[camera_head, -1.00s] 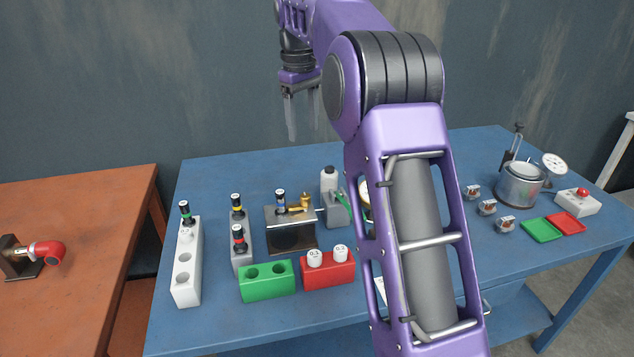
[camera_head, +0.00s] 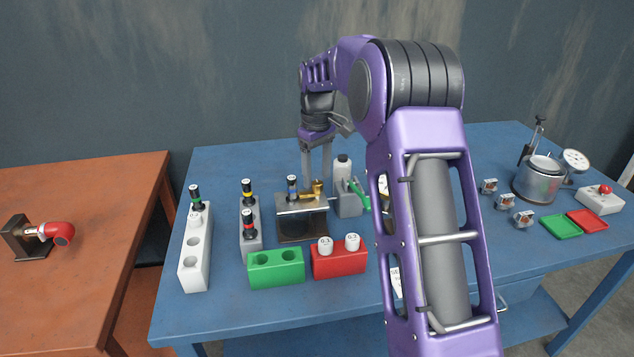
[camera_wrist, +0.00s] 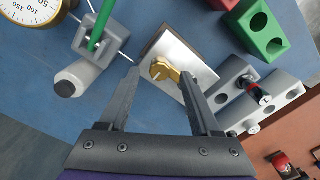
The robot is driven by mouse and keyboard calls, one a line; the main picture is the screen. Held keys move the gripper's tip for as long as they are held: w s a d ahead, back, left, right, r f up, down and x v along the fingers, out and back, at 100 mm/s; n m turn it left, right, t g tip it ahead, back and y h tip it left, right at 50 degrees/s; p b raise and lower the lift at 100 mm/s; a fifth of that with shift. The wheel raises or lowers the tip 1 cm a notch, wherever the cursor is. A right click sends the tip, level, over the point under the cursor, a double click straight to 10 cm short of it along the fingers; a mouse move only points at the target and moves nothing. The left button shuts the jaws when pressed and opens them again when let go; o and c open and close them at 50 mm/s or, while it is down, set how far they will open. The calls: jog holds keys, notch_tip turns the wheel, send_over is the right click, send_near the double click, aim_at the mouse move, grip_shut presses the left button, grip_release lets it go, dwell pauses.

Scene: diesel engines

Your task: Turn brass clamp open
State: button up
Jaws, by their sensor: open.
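The brass clamp (camera_head: 317,188) sits on top of the metal test stand (camera_head: 302,208), beside an upright injector with a blue band (camera_head: 291,188). In the wrist view the brass clamp (camera_wrist: 166,73) lies on the stand's bright top plate (camera_wrist: 186,80). My gripper (camera_head: 317,186) is open and points down over the back right of the stand. In the wrist view my gripper (camera_wrist: 158,71) has one finger on each side of the clamp, with nothing held. Whether the fingers touch the clamp or how high they are above it, I cannot tell.
A grey block with a green handle (camera_head: 350,200) and a white bottle (camera_head: 343,168) stand close right of the clamp. A green block (camera_head: 276,268) and a red block (camera_head: 339,260) stand in front. Racks with injectors are at left. My arm hides part of the table.

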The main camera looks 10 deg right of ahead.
jog(key=shift+f, duration=1.05)
grip_shut()
